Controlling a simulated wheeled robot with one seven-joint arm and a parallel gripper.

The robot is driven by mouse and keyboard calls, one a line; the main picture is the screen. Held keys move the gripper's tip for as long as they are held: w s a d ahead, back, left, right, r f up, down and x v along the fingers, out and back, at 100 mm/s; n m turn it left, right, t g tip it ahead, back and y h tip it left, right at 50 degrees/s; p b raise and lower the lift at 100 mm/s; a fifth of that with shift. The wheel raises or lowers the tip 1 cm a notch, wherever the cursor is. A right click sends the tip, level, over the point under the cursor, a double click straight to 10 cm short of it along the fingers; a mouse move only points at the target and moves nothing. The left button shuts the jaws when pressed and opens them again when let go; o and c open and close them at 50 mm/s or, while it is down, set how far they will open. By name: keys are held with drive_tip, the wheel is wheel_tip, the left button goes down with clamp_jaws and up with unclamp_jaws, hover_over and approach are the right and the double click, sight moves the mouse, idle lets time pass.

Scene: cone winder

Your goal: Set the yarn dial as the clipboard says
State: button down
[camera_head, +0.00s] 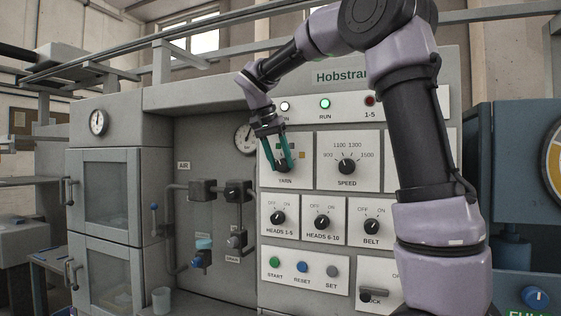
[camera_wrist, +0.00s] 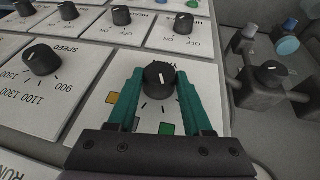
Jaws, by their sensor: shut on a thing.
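The yarn dial (camera_head: 283,167) is a black round knob on a white plate of the control panel. It also shows in the wrist view (camera_wrist: 158,79), with a pale pointer line on top; I cannot tell exactly which mark it points at. Small coloured squares lie around the dial, among them a yellow-orange one (camera_wrist: 111,98) and a green one (camera_wrist: 166,129). My gripper (camera_head: 282,163) has green fingers shut on the dial, one on each side in the wrist view (camera_wrist: 160,76). I cannot make out a clipboard in either view.
The speed dial (camera_head: 347,167) sits right of the yarn dial. Below are the heads 1-5 knob (camera_head: 278,217), heads 6-10 knob (camera_head: 322,222) and belt knob (camera_head: 371,226). Valves and pipes (camera_head: 203,190) stand out left of the panel. A green lamp (camera_head: 325,103) is above.

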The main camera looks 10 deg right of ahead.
drive_tip(key=g+h, duration=0.1)
drive_tip(key=h, duration=0.1)
drive_tip(key=shift+w+a+f+n+g+h, duration=0.2)
drive_tip(key=shift+a+n+g+h, duration=0.1)
drive_tip(key=shift+g+h, duration=0.1)
drive_tip(key=shift+w+a+n+g+h, duration=0.15)
drive_tip(key=shift+n+g+h, duration=0.35)
drive_tip(key=shift+g+h, duration=0.75)
drive_tip(key=shift+f+t+h, duration=0.1)
drive_tip(key=shift+t+h, duration=0.15)
drive_tip(key=shift+h, duration=0.2)
drive_tip(key=shift+c, duration=1.6)
unclamp_jaws()
drive_tip(key=v, duration=1)
drive_tip(key=shift+a+r, duration=0.25)
drive_tip(key=shift+a, duration=0.05)
